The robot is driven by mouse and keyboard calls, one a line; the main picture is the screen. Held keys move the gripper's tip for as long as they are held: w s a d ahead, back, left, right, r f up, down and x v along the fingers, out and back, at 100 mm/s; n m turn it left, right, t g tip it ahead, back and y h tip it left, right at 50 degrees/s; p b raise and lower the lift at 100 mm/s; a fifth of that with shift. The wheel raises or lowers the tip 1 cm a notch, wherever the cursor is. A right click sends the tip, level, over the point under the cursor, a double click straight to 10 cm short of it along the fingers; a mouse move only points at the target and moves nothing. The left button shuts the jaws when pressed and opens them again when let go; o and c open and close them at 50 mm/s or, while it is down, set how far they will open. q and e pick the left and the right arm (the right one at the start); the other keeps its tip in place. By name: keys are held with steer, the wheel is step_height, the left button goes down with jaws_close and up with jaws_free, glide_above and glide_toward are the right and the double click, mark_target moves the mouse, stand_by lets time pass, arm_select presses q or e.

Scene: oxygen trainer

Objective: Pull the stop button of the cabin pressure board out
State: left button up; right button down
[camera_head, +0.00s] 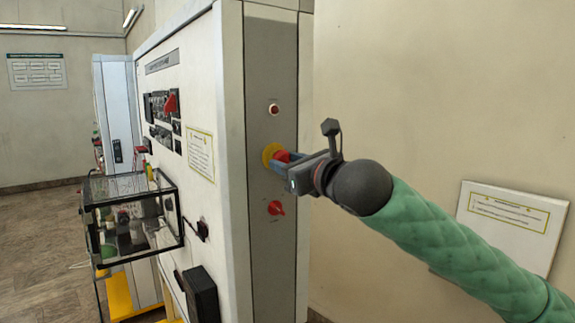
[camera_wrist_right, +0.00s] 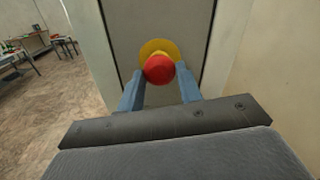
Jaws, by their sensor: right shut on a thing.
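The stop button is a red mushroom head (camera_head: 283,156) on a yellow round base (camera_head: 269,154), on the grey side panel of the tall cabinet. In the right wrist view the red head (camera_wrist_right: 159,69) sits in front of the yellow disc (camera_wrist_right: 158,48). My right gripper (camera_head: 282,161) reaches it from the right and is shut on the red head. In the right wrist view its blue fingers (camera_wrist_right: 160,82) stand on either side of the head. The fingers partly hide the head in the head view. My left gripper is not in view.
Above the button is a small red lamp (camera_head: 273,109); below it is a red rotary switch (camera_head: 276,208). A clear box with a black frame (camera_head: 130,215) juts out left of the cabinet (camera_head: 232,120). A white sign board (camera_head: 512,225) is on the right wall.

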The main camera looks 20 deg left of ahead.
steer(key=shift+f, duration=0.1)
steer(key=c, duration=1)
jaws_free()
steer(key=shift+s+d, duration=0.1)
steer(key=shift+c, duration=0.2)
steer(key=shift+o, duration=0.5)
steer(key=shift+s+d, duration=0.1)
steer(key=shift+d, duration=0.15)
arm_select(q)
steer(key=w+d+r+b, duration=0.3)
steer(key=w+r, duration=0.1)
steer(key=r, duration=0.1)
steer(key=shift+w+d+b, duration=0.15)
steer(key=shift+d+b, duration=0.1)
steer(key=shift+b, duration=0.05)
arm_select(e)
steer(key=v, duration=0.7)
steer(key=shift+s+d, duration=0.2)
steer(key=shift+d, duration=0.05)
